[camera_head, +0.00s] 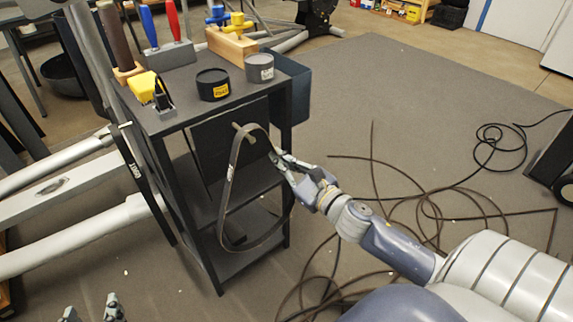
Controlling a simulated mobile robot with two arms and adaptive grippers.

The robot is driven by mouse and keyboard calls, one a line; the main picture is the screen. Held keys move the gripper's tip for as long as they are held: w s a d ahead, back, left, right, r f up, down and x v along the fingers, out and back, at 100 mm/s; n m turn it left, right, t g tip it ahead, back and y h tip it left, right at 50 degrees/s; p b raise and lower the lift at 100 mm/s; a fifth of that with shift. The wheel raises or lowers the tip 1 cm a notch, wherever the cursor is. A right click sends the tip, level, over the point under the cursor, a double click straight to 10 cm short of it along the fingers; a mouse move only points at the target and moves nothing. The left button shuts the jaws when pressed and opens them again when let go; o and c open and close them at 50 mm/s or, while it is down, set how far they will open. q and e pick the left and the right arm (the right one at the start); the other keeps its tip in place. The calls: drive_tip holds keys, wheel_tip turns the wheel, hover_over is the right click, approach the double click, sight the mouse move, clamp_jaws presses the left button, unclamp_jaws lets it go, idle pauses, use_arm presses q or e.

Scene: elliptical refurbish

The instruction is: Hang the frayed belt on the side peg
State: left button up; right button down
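The frayed belt (229,180), a thin dark loop, hangs at the front side of the black cart. Its top lies at the pale side peg (243,132) and appears to pass over it. Its lower end hangs down by the cart's bottom shelf. My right gripper (277,158) is at the upper right strand of the belt, just right of and below the peg. Its fingertips touch or nearly touch the belt; whether they are closed on it is unclear. My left gripper (91,312) shows only its two fingertips, spread apart and empty, at the bottom left edge.
The black cart (181,112) carries tools, two round tins (212,84) and a yellow item (142,86) on top. Another dark belt (146,185) with a white label runs along the machine frame at left. Loose black cables (430,205) lie on the floor right.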

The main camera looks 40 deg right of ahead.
drive_tip(key=shift+w+a, duration=0.1)
drive_tip(key=shift+w, duration=0.7)
drive_tip(key=shift+w+f+b, duration=0.35)
drive_tip(key=shift+w+f, duration=0.1)
drive_tip(key=shift+f, duration=0.1)
use_arm(q)
drive_tip(key=shift+w+d+r+t+h, duration=0.15)
drive_tip(key=shift+w+d+r+t, duration=0.25)
drive_tip(key=shift+r, duration=0.5)
drive_tip(key=shift+w+d+r+t+h, duration=0.1)
drive_tip(key=shift+w+r+t, duration=0.15)
drive_tip(key=shift+r+t, duration=0.5)
drive_tip(key=shift+w+d+r+t+h, duration=0.2)
drive_tip(key=shift+w+r+t, duration=0.15)
drive_tip(key=shift+r, duration=0.65)
use_arm(e)
drive_tip(key=shift+w+f, duration=0.15)
drive_tip(key=shift+f, duration=0.2)
drive_tip(key=c, duration=1.7)
unclamp_jaws()
use_arm(q)
drive_tip(key=shift+a, duration=0.1)
drive_tip(key=shift+w, duration=0.1)
